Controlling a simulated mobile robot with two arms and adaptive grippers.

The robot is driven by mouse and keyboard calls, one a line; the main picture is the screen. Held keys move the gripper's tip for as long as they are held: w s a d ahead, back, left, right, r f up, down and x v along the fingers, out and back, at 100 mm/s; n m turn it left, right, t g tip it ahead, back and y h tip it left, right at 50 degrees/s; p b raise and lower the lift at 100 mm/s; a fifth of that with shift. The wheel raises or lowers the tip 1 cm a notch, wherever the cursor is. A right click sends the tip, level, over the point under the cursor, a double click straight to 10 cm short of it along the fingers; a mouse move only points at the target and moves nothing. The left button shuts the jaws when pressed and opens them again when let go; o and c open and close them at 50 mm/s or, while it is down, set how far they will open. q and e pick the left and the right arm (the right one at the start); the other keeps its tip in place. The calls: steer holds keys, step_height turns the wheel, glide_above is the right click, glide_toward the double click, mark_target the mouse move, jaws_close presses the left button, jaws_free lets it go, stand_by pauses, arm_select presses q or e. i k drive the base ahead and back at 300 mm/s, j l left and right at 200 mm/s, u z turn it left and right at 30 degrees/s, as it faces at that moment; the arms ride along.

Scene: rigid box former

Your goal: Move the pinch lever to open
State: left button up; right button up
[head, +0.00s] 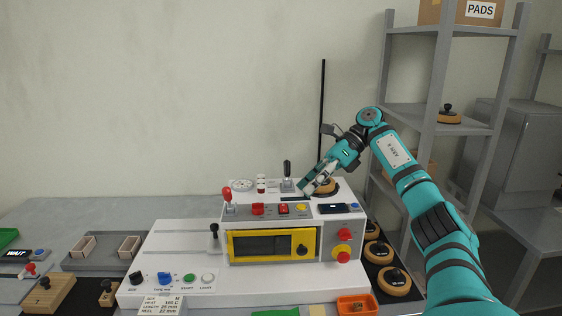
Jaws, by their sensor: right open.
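A white box former machine (180,245) stands on the bench. On its top is a black-handled lever (287,170), standing upright on a grey base. A red-knobbed lever (227,194) stands at the top panel's left, and a black-knobbed lever (214,231) is at the left of the yellow-framed window. I cannot read which one is the pinch lever. My right gripper (305,188) is open and empty, pointing down-left just right of the black-handled lever, apparently not touching it. My left gripper is not in view.
A round wooden pad with a black knob (326,187) lies behind my right gripper. Several similar pads (394,281) sit at the machine's right. An orange tray (355,304) is in front. A grey shelf rack (437,60) stands at the right, near my right arm.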

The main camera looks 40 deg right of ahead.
mark_target(287, 164)
steer(key=i+l, duration=0.3)
steer(key=l, duration=0.15)
steer(key=i+l, duration=0.25)
steer(key=l, duration=0.2)
steer(key=i+l, duration=0.3)
steer(key=l, duration=0.2)
